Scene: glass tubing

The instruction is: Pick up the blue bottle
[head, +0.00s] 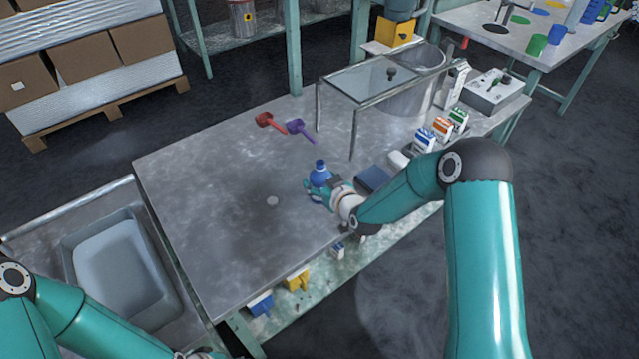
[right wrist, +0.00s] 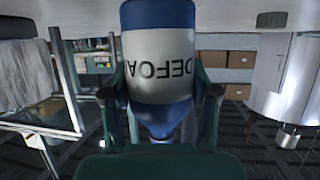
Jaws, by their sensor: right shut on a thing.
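The blue bottle (head: 319,172) is on or just above the grey metal table (head: 220,200), near its front edge; I cannot tell whether its base touches the top. My right gripper (head: 318,190) reaches it from the right and is shut on it. In the right wrist view the bottle (right wrist: 160,62) is upside down in the picture, with a white label reading "DEFOA" between the two fingers (right wrist: 160,95). Part of the bottle is hidden by the gripper in the head view. My left arm shows at lower left; its gripper is mostly cut off at the bottom edge.
A red scoop (head: 268,122) and a purple scoop (head: 299,129) lie behind the bottle. A glass-topped stand (head: 375,78) stands at back right. A dark blue box (head: 373,180) and several small cartons (head: 424,138) are to the right. The table's left half is clear.

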